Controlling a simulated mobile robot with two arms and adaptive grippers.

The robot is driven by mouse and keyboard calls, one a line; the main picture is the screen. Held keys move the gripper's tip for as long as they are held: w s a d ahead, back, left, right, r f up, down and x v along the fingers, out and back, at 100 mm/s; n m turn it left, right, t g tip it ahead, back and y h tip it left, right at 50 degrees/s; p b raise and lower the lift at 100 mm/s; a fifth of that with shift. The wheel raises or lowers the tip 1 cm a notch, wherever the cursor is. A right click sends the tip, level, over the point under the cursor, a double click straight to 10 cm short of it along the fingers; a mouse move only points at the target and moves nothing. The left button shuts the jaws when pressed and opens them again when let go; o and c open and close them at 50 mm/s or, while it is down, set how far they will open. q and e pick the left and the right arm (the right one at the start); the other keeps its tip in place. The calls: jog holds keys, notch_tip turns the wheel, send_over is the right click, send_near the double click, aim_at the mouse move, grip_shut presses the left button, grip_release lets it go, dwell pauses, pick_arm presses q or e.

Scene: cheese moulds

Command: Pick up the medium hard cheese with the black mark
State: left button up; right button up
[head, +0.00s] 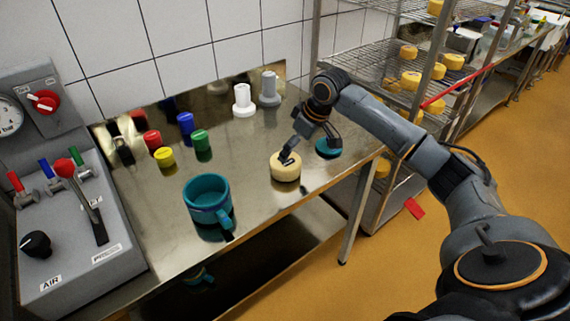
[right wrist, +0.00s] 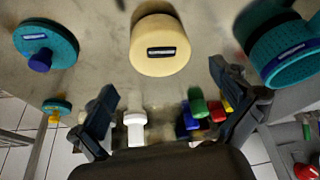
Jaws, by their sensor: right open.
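A pale yellow cheese (head: 285,171) stands on the steel table, right of the teal mould. In the right wrist view the cheese (right wrist: 160,40) is at the top middle, with a dark light-edged label on its side. I cannot tell its hardness. My right gripper (head: 309,148) is open and empty, low by the cheese; one finger overlaps the cheese's top in the head view. In the right wrist view the cheese lies ahead of the spread fingers (right wrist: 163,80), apart from them. My left gripper is not in view.
A teal mould (head: 207,194) stands left of the cheese, a teal lid (head: 327,149) to its right. Red (head: 152,139), yellow (head: 164,157), blue (head: 186,122) and green (head: 202,141) pieces and white pieces (head: 243,101) stand behind. A grey control box (head: 80,240) is at left.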

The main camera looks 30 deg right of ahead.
aim_at(290, 161)
jog(key=shift+x, duration=1.2)
jog(key=shift+w+f, duration=0.3)
jog(key=shift+f, duration=0.25)
jog(key=p+x, duration=0.1)
jog(key=x, duration=0.2)
jog(key=shift+a+f, duration=0.15)
jog(key=shift+f, duration=0.1)
jog(key=shift+w+f, duration=0.25)
jog(key=shift+f, duration=0.15)
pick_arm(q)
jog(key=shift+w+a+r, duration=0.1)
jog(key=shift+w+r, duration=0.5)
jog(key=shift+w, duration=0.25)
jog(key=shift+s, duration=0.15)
pick_arm(e)
jog(key=shift+c, duration=0.2)
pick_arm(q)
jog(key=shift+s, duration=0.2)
pick_arm(e)
jog(key=shift+r, duration=0.1)
jog(key=c, duration=0.9)
